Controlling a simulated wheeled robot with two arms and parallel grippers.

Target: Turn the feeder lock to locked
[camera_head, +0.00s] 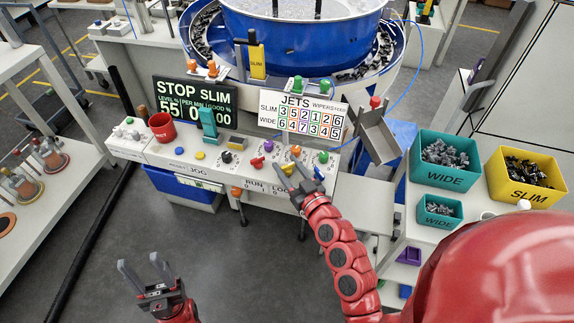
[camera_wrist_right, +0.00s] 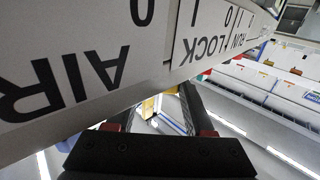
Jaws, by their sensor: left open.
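The feeder's sloped control panel (camera_head: 215,163) carries coloured knobs, and its front edge shows RUN and LOCK lettering (camera_head: 268,189). The LOCK lettering (camera_wrist_right: 211,47) also shows large in the right wrist view, beside AIR. I cannot make out the lock's handle or its position; my right gripper covers part of that area. My right gripper (camera_head: 288,170) is at the panel's front edge, fingers apart, with no object visible between them. Its fingers (camera_wrist_right: 155,108) also show apart below the lettering. My left gripper (camera_head: 139,264) is open and empty above the floor, at lower left.
A yellow knob (camera_head: 287,168) and a blue knob (camera_head: 319,174) are close to my right fingers. A red mug (camera_head: 162,127) stands on the panel's left. A metal chute (camera_head: 378,138) and teal bins (camera_head: 437,177) are to the right. Floor in front is clear.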

